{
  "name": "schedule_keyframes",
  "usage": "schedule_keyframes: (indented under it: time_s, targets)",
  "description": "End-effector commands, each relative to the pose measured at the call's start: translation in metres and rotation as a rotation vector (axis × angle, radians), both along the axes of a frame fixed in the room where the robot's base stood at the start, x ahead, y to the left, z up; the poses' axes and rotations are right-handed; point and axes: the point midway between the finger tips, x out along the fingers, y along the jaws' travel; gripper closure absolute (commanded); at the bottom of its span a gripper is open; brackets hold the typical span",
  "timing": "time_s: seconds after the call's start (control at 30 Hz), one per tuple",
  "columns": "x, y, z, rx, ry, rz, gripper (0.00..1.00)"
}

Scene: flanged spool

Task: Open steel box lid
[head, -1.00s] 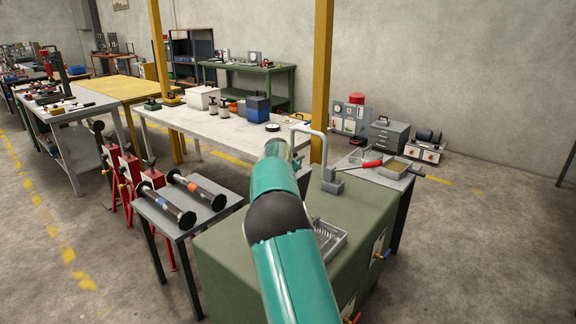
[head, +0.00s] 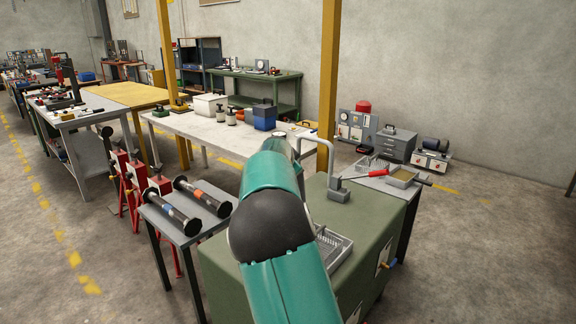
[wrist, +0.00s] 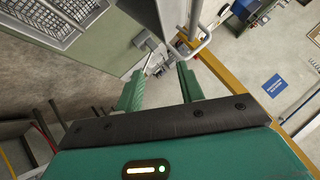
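No box in view is plainly the steel box with its lid. Closest in look is a grey metal case (head: 396,146) with a handle on top, shut, by the back wall. A pale box (head: 208,105), shut, stands on the white table. My gripper (wrist: 158,85) is open and empty in the wrist view, its two green fingers well apart. Beyond the fingertips are a grey bracket and bent rod (wrist: 190,42) at the edge of the green cabinet. The head view shows my teal arm over the cabinet, with the gripper hidden.
The green cabinet (head: 240,272) carries a wire tray (head: 333,243) and a bent grey post (head: 338,192). A side table (head: 155,213) with two flanged spools stands left. Yellow posts (head: 329,80) rise behind.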

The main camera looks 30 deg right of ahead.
Motion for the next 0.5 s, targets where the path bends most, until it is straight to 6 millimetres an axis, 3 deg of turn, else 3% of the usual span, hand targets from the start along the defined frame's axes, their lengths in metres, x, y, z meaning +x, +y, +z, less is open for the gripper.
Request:
schedule_keyframes:
  time_s: [0.2,0.5]
  targets:
    - [-0.020,0.020,0.022,0.000,-0.002,0.001,0.62]
    - [-0.026,0.024,0.027,0.001,-0.001,-0.001,0.62]
